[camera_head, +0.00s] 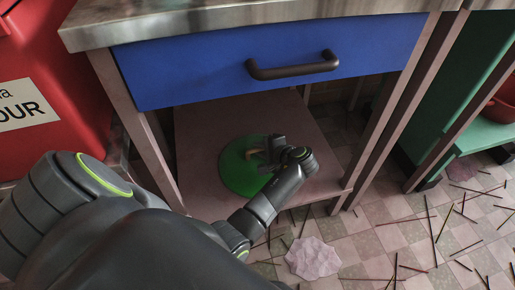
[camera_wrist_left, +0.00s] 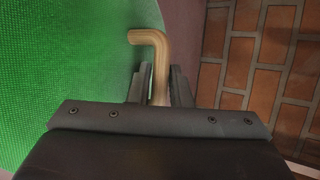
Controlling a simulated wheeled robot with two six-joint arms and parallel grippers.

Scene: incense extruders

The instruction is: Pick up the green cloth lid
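The green cloth lid (camera_head: 237,172) is a round green disc on the low shelf under the blue drawer. In the left wrist view its woven green face (camera_wrist_left: 60,70) fills the left side. A bent tan handle (camera_wrist_left: 150,39) stands out from it. My left gripper (camera_head: 262,152) reaches in over the lid's right part and hides some of it. In the left wrist view the gripper's two fingers (camera_wrist_left: 160,88) are close together, one on each side of the handle, and look shut on it. My right gripper is not in view.
The blue drawer (camera_head: 200,65) with a dark handle hangs just above the shelf (camera_head: 195,130). Table legs stand on both sides. A red container (camera_head: 45,90) is at left. Thin sticks and a pale crumpled piece (camera_head: 312,258) lie on the tiled floor.

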